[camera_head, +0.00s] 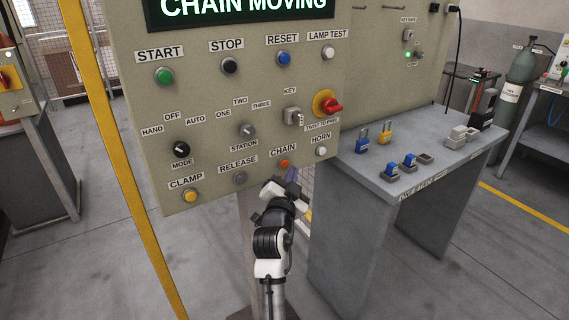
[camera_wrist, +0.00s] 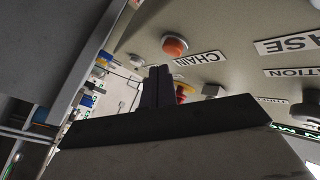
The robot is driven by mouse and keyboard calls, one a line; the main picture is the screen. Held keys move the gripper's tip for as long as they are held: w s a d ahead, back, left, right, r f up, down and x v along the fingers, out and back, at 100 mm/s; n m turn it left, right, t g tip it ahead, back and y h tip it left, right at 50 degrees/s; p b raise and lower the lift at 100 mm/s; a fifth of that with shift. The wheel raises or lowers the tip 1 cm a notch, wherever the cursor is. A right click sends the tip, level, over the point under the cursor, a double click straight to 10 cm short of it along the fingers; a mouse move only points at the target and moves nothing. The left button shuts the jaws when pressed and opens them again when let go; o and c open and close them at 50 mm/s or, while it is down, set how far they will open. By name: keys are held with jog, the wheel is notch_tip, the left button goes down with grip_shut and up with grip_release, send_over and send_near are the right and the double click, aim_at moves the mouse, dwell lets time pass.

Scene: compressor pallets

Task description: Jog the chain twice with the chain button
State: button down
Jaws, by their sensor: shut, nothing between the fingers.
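The orange chain button (camera_head: 284,163) is in the bottom row of the beige control panel (camera_head: 215,115), under the label CHAIN. It also shows in the wrist view (camera_wrist: 175,46), where the panel appears upside down. My gripper (camera_head: 292,174) is shut and empty, just below and in front of the chain button in the head view. In the wrist view its fingers (camera_wrist: 156,86) stand below the button in the picture, with a visible gap between them. The display (camera_head: 245,8) at the panel's top reads CHAIN MOVING in green.
The grey release button (camera_head: 240,178) and white horn button (camera_head: 320,151) flank the chain button. A red knob on yellow (camera_head: 327,104) sits above. A grey bench (camera_head: 415,175) with padlocks stands to the right. A yellow post (camera_head: 115,150) runs left of the panel.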

jog(key=s+d+p, duration=0.1)
jog(key=s+d, duration=0.2)
jog(key=s, duration=0.2)
jog(key=shift+d, duration=0.3)
jog(key=shift+w+a, duration=0.1)
dwell(0.7)
